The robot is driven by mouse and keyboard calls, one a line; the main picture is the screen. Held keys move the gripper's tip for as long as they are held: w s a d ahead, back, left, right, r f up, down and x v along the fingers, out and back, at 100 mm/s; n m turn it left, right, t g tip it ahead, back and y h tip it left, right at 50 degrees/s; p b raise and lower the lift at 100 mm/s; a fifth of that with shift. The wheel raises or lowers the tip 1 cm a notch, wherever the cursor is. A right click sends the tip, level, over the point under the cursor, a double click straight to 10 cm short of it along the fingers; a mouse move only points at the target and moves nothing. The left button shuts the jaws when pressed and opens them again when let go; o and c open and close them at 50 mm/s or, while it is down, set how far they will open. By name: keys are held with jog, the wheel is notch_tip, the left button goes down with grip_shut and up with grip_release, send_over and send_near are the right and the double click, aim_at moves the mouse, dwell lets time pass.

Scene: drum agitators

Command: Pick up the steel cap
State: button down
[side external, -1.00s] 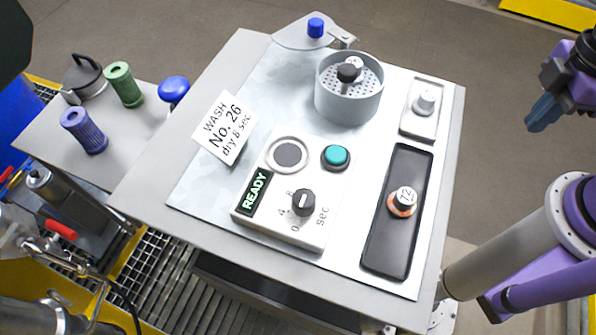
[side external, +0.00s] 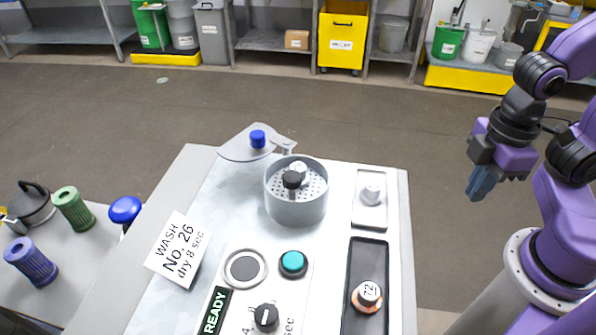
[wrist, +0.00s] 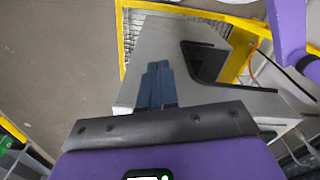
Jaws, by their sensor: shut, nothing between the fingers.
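A pale grey metal cap (side external: 372,193), which looks like the steel cap, stands on a small light tray (side external: 370,218) at the right of the worktable. Another pale capped piece (side external: 299,170) sits beside a black knob (side external: 292,180) inside the grey perforated drum (side external: 296,207). A copper-coloured piece with a white top marked 72 (side external: 367,295) stands in the long black tray (side external: 353,259). My gripper (side external: 478,190) hangs in the air right of the table, apart from all of these. Its blue fingers are together and empty, also in the wrist view (wrist: 158,84).
A control panel with a teal button (side external: 293,262), a black dial (side external: 265,316) and a READY display (side external: 214,310) is at the front. The drum's lid with a blue knob (side external: 257,138) is swung open behind it. A wash sign (side external: 178,249) stands left.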

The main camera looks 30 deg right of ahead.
jog(key=c, duration=0.8)
grip_release()
notch_tip(320, 180, up, 21)
jog(key=n, duration=0.8)
send_over(298, 167)
notch_tip(298, 167, down, 18)
jog(key=shift+r, duration=0.15)
